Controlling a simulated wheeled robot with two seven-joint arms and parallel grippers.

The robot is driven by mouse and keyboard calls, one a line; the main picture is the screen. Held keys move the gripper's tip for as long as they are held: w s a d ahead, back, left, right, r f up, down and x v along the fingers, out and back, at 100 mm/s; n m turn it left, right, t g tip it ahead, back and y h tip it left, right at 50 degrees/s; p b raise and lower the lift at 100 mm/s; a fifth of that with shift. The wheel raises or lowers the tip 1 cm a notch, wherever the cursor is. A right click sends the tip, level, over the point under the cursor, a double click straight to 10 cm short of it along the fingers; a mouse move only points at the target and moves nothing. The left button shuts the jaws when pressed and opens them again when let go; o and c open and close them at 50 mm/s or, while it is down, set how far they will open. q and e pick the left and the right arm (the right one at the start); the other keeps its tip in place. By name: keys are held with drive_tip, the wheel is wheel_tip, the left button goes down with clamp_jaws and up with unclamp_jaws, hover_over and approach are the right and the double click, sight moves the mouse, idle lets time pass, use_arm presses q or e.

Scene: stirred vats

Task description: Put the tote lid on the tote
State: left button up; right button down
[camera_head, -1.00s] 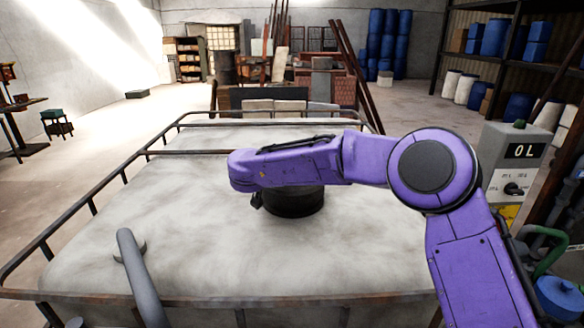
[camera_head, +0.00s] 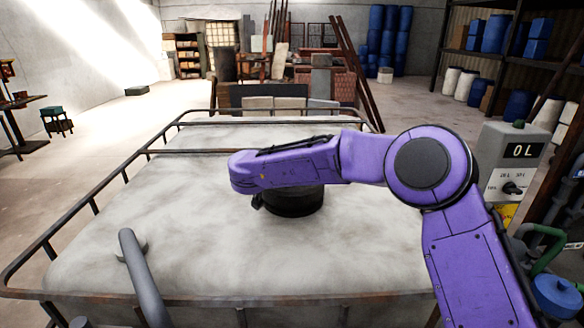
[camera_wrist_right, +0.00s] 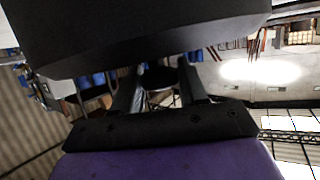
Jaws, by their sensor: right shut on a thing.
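The tote (camera_head: 110,235) is a large pale block inside a rusty metal cage, filling the middle of the head view. The tote lid (camera_head: 293,204) appears as a dark round piece over the middle of its top, partly hidden by my right arm. I cannot tell whether it sits on an opening or just above one. My right gripper (camera_wrist_right: 158,82) is shut, with its two fingers reaching to a wide black body, the tote lid, in the right wrist view. In the head view, the forearm mostly hides this gripper. My left gripper is out of view.
A bent grey pipe (camera_head: 142,276) rises at the tote's front left. A grey control box (camera_head: 510,160) reading "0 L" stands at the right. Cage rails (camera_head: 75,213) edge the tote top. Shelves and blue barrels are far back; the floor at left is mostly open.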

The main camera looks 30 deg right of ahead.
drive_tip(key=shift+f, duration=0.7)
drive_tip(key=c, duration=0.9)
unclamp_jaws()
drive_tip(key=v, duration=1.1)
